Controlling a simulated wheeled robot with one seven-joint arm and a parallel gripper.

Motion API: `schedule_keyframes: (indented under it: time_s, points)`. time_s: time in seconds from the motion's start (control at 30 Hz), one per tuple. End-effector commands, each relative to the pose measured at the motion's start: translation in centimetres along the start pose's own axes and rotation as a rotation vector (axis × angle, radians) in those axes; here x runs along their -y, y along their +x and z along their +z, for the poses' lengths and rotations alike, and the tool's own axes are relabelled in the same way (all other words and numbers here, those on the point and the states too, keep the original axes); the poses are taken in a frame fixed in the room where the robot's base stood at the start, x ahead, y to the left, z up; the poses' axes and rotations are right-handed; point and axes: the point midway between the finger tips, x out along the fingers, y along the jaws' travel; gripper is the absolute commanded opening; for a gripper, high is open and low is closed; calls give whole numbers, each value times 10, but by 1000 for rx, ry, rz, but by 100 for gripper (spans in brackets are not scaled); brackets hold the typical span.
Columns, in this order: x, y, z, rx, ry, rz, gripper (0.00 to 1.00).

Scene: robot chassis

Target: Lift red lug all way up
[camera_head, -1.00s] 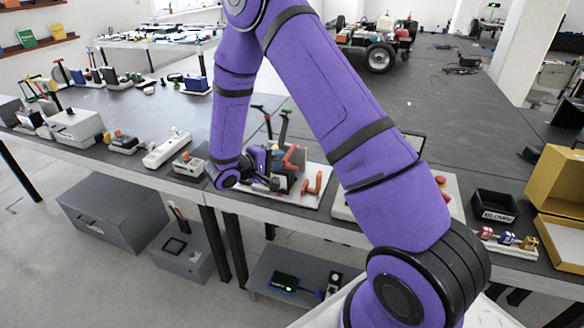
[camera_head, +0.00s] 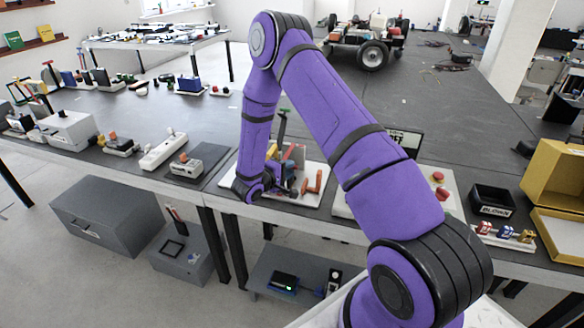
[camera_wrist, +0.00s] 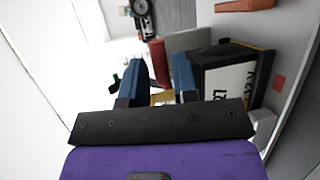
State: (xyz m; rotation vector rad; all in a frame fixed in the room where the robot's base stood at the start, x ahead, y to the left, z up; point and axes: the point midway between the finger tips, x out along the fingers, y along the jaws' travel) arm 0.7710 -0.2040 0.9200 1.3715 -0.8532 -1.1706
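A white board (camera_head: 312,201) at the table's front edge bears an upright lever device and an orange-red piece (camera_head: 312,183). A small red part (camera_head: 288,152), likely the red lug, stands behind that piece, partly hidden. In the wrist view a red upright part (camera_wrist: 157,62) shows between and beyond my gripper's (camera_wrist: 158,62) two blue fingers. The fingers are apart, and I see nothing clamped between them. I cannot tell whether either finger touches the red part.
A dark box with a white lettered label (camera_wrist: 232,85) lies close to the right finger in the wrist view. Grey boxes (camera_head: 199,160) stand left of the board. A panel with red buttons (camera_head: 438,185) and a black bin (camera_head: 492,201) stand to the right.

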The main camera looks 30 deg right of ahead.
Motion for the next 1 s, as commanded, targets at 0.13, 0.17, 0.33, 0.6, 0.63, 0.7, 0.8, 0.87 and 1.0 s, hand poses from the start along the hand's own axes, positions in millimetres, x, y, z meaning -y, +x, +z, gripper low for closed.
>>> schedule_keyframes:
  time_s: [0.13,0.17,0.33,0.6,0.63,0.7,0.8,0.87,1.0]
  points:
    - [0,16,0,1,1,-1,27]
    - [0,19,0,2,1,-1,27]
    - [0,24,0,0,1,-1,27]
    - [0,25,0,0,0,-1,18]
    - [0,24,0,0,0,-1,11]
    - [0,24,0,0,0,-1,0]
    - [0,24,0,0,0,-1,0]
    - [0,24,0,0,0,-1,0]
    - [-2,24,0,0,-5,-13,0]
